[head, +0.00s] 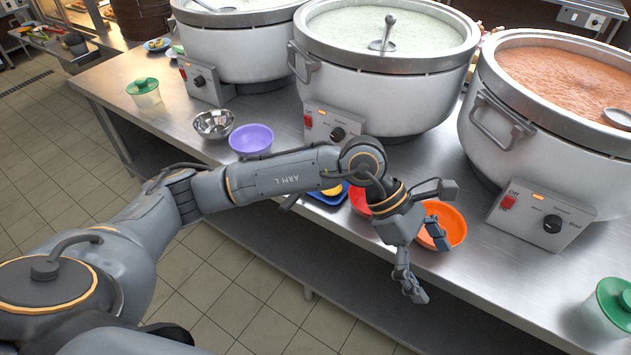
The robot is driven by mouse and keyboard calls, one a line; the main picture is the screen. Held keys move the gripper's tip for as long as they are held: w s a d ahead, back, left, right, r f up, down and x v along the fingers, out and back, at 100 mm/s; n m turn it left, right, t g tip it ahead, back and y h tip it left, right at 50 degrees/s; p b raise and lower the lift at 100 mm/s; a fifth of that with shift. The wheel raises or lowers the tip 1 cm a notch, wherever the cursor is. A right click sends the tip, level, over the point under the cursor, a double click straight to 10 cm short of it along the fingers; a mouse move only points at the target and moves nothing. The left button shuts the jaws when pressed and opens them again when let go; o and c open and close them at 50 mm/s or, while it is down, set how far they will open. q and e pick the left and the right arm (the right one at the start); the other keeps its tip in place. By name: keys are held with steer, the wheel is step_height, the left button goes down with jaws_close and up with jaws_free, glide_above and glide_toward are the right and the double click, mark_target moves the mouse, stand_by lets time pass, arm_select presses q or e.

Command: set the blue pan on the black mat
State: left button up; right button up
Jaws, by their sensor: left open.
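My left gripper (432,241) is open, with its fingers spread above the front of the steel counter, in front of an orange bowl (455,222). Nothing shows between its fingers. A blue item (315,193) with something yellow on it lies on the counter, partly hidden behind my left arm; I cannot tell whether it is the blue pan. I see no black mat in this view. My right gripper is not in view.
Large stockpots (385,92) with control boxes stand along the steel counter (205,165). A purple bowl (251,139), a steel bowl (213,124) and a red bowl (360,198) stand near its front edge. Green-lidded jars (145,95) are at both ends.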

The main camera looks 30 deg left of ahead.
arm_select(q)
steer(key=w+a+f+m+t+y, duration=0.1)
steer(key=w+a+y, duration=0.25)
steer(key=a, duration=0.35)
steer(key=w+a+f+t+y, duration=0.1)
steer(key=w+a+f+y, duration=0.2)
steer(key=a, duration=0.4)
steer(key=n+y, duration=0.1)
steer(key=y, duration=0.6)
glide_toward(294, 199)
steer(key=shift+a+p+x, duration=0.15)
steer(key=shift+p+x, duration=0.2)
steer(key=shift+x, duration=1.85)
steer(key=shift+a+p+x, duration=0.15)
steer(key=shift+p+x, duration=0.15)
steer(key=shift+x, duration=1.95)
steer(key=shift+w+r, duration=0.1)
steer(key=shift+r, duration=0.1)
steer(key=c, duration=1.8)
steer(key=shift+r, duration=0.1)
